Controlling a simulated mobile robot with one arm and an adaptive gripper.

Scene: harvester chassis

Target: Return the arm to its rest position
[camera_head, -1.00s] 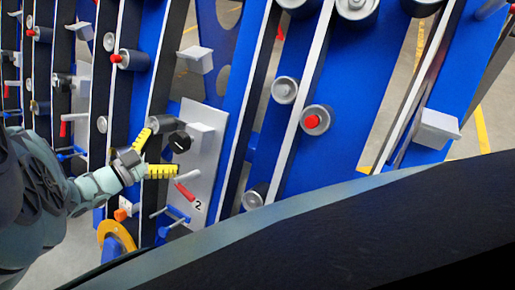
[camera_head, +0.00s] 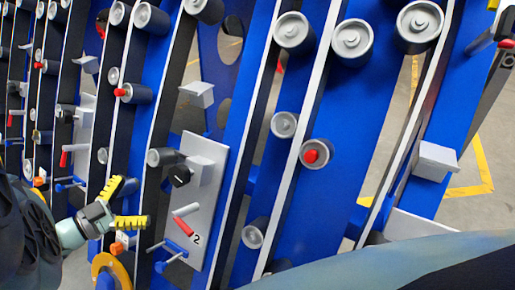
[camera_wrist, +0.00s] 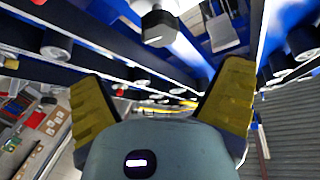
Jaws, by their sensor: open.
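My gripper (camera_head: 130,203) is at the lower left of the head view, with its two yellow ridged fingers spread and nothing between them. It is left of the grey panel marked 2 (camera_head: 200,205), apart from the red-handled lever as seen there. In the wrist view my gripper (camera_wrist: 165,95) shows both yellow fingers wide apart. A dark knob with a grey body (camera_wrist: 158,27) is beyond the fingertips in that view. The rest position itself is not marked in view.
The blue chassis (camera_head: 345,120) with grey rollers fills most of the head view. An orange-yellow ring (camera_head: 112,268) is below my gripper. Open floor (camera_head: 470,165) shows at right.

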